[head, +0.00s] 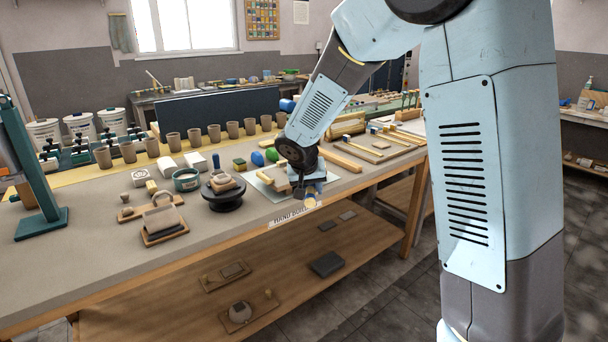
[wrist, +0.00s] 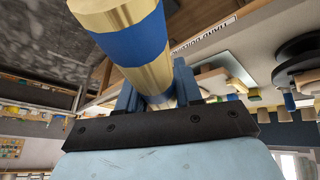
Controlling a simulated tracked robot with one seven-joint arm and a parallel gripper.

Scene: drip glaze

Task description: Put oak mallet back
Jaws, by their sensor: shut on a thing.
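The oak mallet (wrist: 150,45) shows in the wrist view as a pale wooden cylinder with blue bands, its round end close to the camera. My gripper (wrist: 157,92) is shut on it, with one blue finger on each side. In the head view my gripper (head: 306,186) is low at the front edge of the long table, and the pale end of the mallet (head: 310,201) shows just below it. The mallet's far part is hidden by my gripper.
A light board (head: 262,189) with wooden pieces lies beside my gripper. A black turntable (head: 226,197) stands to its left, and tan cups (head: 214,133) line the back. Wooden tools (head: 375,148) lie to the right. A lower shelf (head: 190,290) runs below the table (head: 95,262).

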